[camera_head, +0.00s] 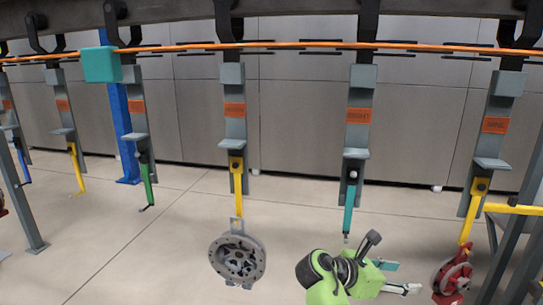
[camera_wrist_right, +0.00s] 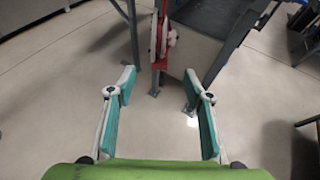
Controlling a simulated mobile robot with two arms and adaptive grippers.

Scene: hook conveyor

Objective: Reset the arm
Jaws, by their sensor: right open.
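My right gripper (camera_head: 400,277) is at the bottom right of the head view, on a green and black arm. Its teal-padded fingers are apart, and in the right wrist view the space between the fingers (camera_wrist_right: 158,88) holds nothing, only bare floor. In the head view it is below an empty teal hook (camera_head: 349,205) and left of a red part (camera_head: 452,275) at the lower end of a yellow hook (camera_head: 473,212). A red and white object (camera_wrist_right: 163,38) shows beyond the fingertips in the wrist view. My left gripper is not in view.
A grey round flanged part (camera_head: 237,258) hangs from a yellow hook (camera_head: 236,178). Empty green (camera_head: 147,184) and yellow (camera_head: 77,168) hooks hang left. An overhead rail with an orange cable (camera_head: 290,44) crosses the top. Dark posts and a yellow bar (camera_head: 512,209) stand right.

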